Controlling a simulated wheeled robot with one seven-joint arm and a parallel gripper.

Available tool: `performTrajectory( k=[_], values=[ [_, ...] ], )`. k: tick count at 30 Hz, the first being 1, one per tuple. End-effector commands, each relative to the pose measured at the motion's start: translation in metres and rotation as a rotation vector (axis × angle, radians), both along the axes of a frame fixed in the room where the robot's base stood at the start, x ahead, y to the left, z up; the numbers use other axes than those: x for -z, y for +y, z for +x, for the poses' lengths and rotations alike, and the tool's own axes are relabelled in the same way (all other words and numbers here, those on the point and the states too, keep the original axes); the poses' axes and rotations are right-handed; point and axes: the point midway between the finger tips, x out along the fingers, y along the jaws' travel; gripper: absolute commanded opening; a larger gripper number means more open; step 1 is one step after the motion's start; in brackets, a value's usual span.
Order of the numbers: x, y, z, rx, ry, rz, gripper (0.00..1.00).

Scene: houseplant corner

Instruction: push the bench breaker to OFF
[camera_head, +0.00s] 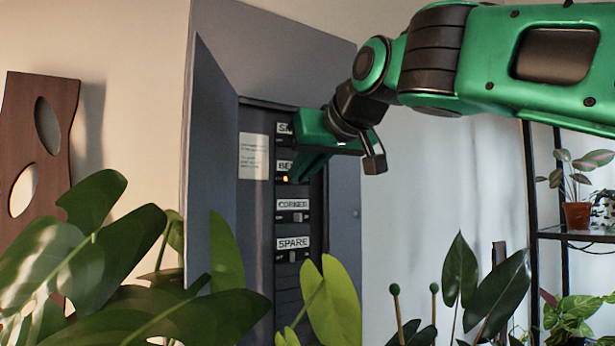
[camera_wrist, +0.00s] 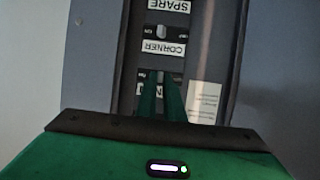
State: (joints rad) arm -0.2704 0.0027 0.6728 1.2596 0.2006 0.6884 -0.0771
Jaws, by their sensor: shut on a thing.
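The breaker panel (camera_head: 287,285) stands open in a grey wall box, with labelled rows running down it. The bench breaker's label (camera_head: 284,166) shows only "BE"; my gripper covers the rest. A small orange glow (camera_head: 286,179) shows just below that label, beside the fingertips. My gripper (camera_head: 294,177) reaches in from the right and is shut on the bench breaker's switch. In the wrist view, my fingers (camera_wrist: 160,84) lie over the bench row, close together. They hide the switch, so its position cannot be told.
The corner breaker (camera_head: 298,218) and spare breaker (camera_head: 293,256) sit below; the upper row's label is partly covered. The grey door (camera_head: 210,150) stands open at the left. Large leaves (camera_head: 130,250) crowd the front. A plant shelf (camera_head: 575,234) stands at the right.

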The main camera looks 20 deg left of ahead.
Motion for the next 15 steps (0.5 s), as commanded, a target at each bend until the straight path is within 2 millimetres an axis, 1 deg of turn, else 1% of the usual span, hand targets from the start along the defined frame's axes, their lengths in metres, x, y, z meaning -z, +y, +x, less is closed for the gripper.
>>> performTrajectory(
  k=[1, 15],
  values=[
    [-0.0028, 0.0017, -0.0004, 0.013, -0.004, 0.009, 0.0],
    [-0.0048, 0.0059, -0.0035, 0.148, -0.008, 0.013, 0.0]
  ],
)
